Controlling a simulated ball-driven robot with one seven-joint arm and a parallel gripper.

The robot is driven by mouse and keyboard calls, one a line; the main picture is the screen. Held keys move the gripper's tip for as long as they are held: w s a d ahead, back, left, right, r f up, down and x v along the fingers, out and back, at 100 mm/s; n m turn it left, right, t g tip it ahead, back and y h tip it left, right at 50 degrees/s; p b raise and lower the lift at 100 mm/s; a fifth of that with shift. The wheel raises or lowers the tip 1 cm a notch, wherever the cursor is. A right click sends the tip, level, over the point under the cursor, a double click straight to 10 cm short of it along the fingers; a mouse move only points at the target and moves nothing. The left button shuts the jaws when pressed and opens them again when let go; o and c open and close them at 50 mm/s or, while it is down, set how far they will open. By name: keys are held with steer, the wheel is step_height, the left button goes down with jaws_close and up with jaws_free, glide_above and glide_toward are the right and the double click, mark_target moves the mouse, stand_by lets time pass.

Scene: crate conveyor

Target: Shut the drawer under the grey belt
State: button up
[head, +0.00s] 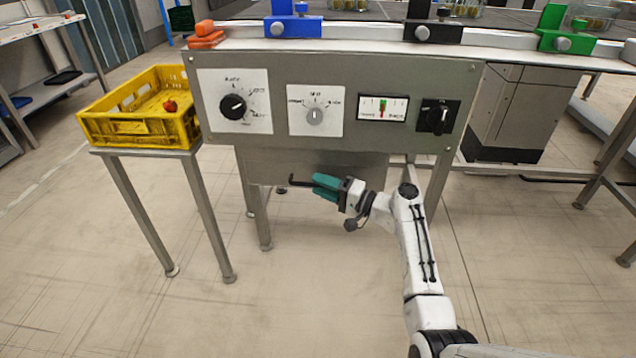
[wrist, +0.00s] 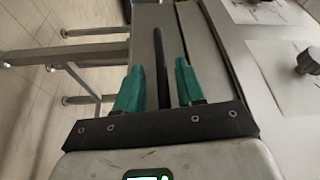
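The drawer (head: 345,170) is a plain grey metal box below the control panel, under the grey belt (head: 385,14). How far it stands out is hard to tell. Its dark bar handle (head: 300,182) sticks out to the left of my gripper (head: 322,187) in the head view. In the wrist view the handle (wrist: 161,60) runs between the two teal fingers of my gripper (wrist: 158,80). A gap shows on both sides of the bar, so the fingers are open around it and not clamped. My arm hides part of the drawer's right side.
The control panel (head: 275,130) with knobs and a gauge overhangs the drawer. A yellow crate (head: 130,127) holding a small red item stands on a metal stand at left. A grey cabinet (head: 510,112) stands behind at right. The floor in front is clear.

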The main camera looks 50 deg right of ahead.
steer(key=p+v, duration=0.2)
steer(key=v, duration=0.7)
steer(key=shift+s, duration=0.1)
steer(key=s+a+f+n+g+y, duration=0.1)
steer(key=s+a+f+n+g, duration=0.15)
steer(key=a+f+g, duration=0.4)
steer(key=s+a+f+n+g+y, duration=0.1)
steer(key=s+a+f+n+g, duration=0.2)
steer(key=a, duration=0.7)
steer(key=s+a+f+n+g+h, duration=0.2)
steer(key=s+a+n+g, duration=0.15)
steer(key=s, duration=0.45)
steer(key=s+a+f+n+g+h, duration=0.2)
steer(key=s+a+g+h, duration=0.1)
steer(key=s+a, duration=0.3)
steer(key=s+d+r+n+g+h, duration=0.1)
steer(key=s+r+n+h, duration=0.2)
steer(key=s, duration=0.4)
step_height(320, 180, up, 33)
steer(key=m+p, duration=0.1)
steer(key=p, duration=3.1)
steer(key=shift+d+f+y, duration=0.15)
steer(key=shift+y, duration=0.15)
